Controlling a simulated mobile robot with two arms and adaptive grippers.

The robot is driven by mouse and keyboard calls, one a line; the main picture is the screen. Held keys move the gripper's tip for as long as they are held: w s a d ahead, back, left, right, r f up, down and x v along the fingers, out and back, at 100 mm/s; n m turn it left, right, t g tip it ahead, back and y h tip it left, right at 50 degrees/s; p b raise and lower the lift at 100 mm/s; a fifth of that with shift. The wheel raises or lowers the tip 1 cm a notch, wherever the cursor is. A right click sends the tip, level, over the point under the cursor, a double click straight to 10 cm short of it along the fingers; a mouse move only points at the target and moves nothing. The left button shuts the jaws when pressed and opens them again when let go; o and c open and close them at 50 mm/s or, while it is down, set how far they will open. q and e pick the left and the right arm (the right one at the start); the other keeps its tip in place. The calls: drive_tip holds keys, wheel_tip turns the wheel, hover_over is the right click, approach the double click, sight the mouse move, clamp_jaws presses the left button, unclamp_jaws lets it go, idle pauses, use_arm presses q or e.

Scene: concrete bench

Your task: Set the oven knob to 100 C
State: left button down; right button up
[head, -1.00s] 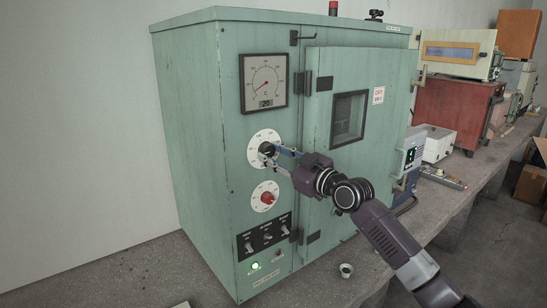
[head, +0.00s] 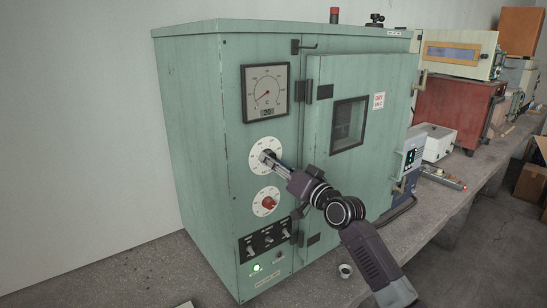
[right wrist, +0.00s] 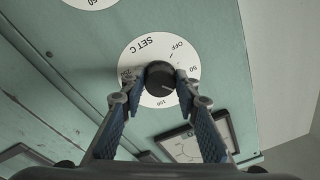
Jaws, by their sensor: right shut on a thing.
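The green oven (head: 190,130) stands on the bench. Its black knob (right wrist: 160,75) sits at the middle of a white dial (head: 253,160) marked "SET C", which also shows in the right wrist view (right wrist: 136,50). OFF, 50 and 150 can be read on the dial there; the knob's pointer setting is not clear to me. My right gripper (head: 266,157) is shut on the knob, with one blue-padded fingertip at each side of it in the right wrist view (right wrist: 159,84). In the head view the fingers hide much of the knob. My left gripper is not in view.
A red knob on a second white dial (head: 266,201) is just below. A temperature gauge (head: 265,93) is above, and switches (head: 266,240) are lower down. The closed oven door (head: 385,120) is to the right. A small cup (head: 345,270) stands on the bench.

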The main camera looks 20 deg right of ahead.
drive_tip(key=shift+m+p, duration=0.65)
drive_tip(key=shift+m, duration=0.55)
drive_tip(key=o, duration=1.2)
drive_tip(key=shift+c, duration=0.2)
drive_tip(key=v, duration=1.2)
